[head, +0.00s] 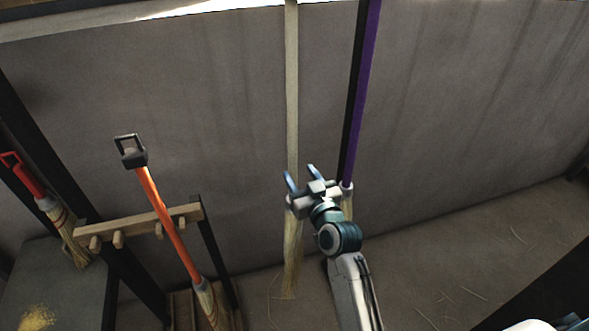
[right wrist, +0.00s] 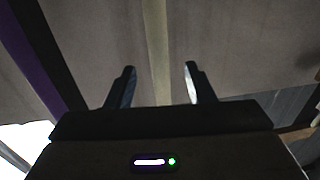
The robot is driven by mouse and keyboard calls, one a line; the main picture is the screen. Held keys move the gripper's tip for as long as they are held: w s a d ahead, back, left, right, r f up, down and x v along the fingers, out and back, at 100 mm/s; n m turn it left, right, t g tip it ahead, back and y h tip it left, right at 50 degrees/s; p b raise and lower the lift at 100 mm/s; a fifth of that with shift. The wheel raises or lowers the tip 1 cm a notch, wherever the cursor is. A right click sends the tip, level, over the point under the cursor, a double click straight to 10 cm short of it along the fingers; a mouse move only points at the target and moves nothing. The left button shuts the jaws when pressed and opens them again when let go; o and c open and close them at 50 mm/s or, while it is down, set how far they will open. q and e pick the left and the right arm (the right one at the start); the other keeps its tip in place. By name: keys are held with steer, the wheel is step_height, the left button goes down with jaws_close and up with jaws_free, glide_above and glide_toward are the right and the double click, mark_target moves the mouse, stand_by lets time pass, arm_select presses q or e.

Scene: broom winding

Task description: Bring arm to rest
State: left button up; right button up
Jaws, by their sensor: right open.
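My right gripper (head: 301,178) is raised in the middle of the head view, its two fingers spread apart and nothing held between them. In the right wrist view the open fingers (right wrist: 158,85) frame a pale upright strip (right wrist: 158,50) on or before the wall. In the head view this pale strip (head: 291,90) runs down behind the gripper to a straw brush end (head: 292,255). I cannot tell how far the fingers are from it. My left gripper is out of view.
A purple strip (head: 364,90) stands just right of my gripper. An orange-handled broom (head: 170,220) leans at a wooden peg rack (head: 140,225) on the left. A red-handled broom (head: 35,190) is at the far left. The floor (head: 470,240) at right is mostly clear, with scattered straws.

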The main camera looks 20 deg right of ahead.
steer(key=s+b, duration=0.1)
steer(key=s, duration=0.4)
step_height(320, 180, down, 24)
steer(key=d+g, duration=0.1)
steer(key=g, duration=0.4)
steer(key=s+d+f+g+h, duration=0.15)
steer(key=s+f, duration=0.25)
steer(key=f, duration=0.5)
steer(key=s+d+f+g, duration=0.1)
steer(key=s+f+g, duration=0.1)
steer(key=s+f, duration=0.45)
steer(key=s+d+f+m+g+h, duration=0.1)
steer(key=s+d+f+g, duration=0.15)
steer(key=s+f, duration=0.7)
steer(key=s+d+f+g, duration=0.2)
steer(key=s+d+f, duration=0.1)
steer(key=s+f, duration=0.6)
steer(key=s+d+f+g, duration=0.1)
steer(key=s+f, duration=0.3)
steer(key=s, duration=0.5)
steer(key=s+d+f+g, duration=0.2)
steer(key=s+d+f, duration=0.2)
steer(key=s, duration=0.5)
steer(key=shift+g+h, duration=0.3)
steer(key=shift+h, duration=0.15)
